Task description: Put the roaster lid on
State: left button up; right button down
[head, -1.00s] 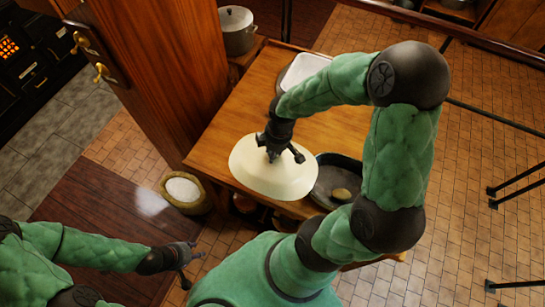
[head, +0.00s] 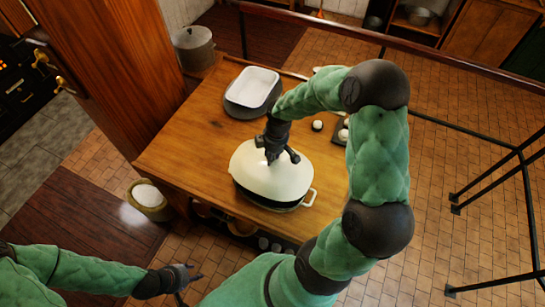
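The cream, domed roaster lid (head: 272,180) hangs from my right gripper (head: 276,158), which is shut on its top; the hand hides the knob. The lid is over the dark roaster (head: 262,200) near the table's front edge. A dark band shows under the lid's front edge, and the roaster's pale rim and a loop handle (head: 311,198) show at the lower right. I cannot tell whether the lid touches the rim. My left gripper (head: 190,285) is low at the left, away from the table, empty with its fingers apart.
A white rectangular dish (head: 255,81) stands at the back of the wooden table (head: 195,135). White eggs (head: 343,134) lie on a dark tray at the right, partly behind my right arm. A sack (head: 147,196) and a lidded pot (head: 194,47) stand left of the table.

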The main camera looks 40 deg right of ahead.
jog(key=shift+w+f+b, duration=0.1)
jog(key=shift+f+b, duration=0.4)
jog(key=shift+f, duration=0.15)
jog(key=shift+f+b, duration=1.9)
jog(key=shift+f, duration=0.8)
jog(key=shift+f+b, duration=0.8)
jog(key=shift+f, duration=0.15)
jog(key=c, duration=0.8)
grip_release()
jog(key=shift+c, duration=0.2)
jog(key=r, duration=0.4)
jog(key=s+r, duration=0.1)
jog(key=r, duration=0.7)
jog(key=shift+s+d, duration=0.15)
jog(key=shift+d, duration=0.25)
jog(key=shift+f, duration=0.1)
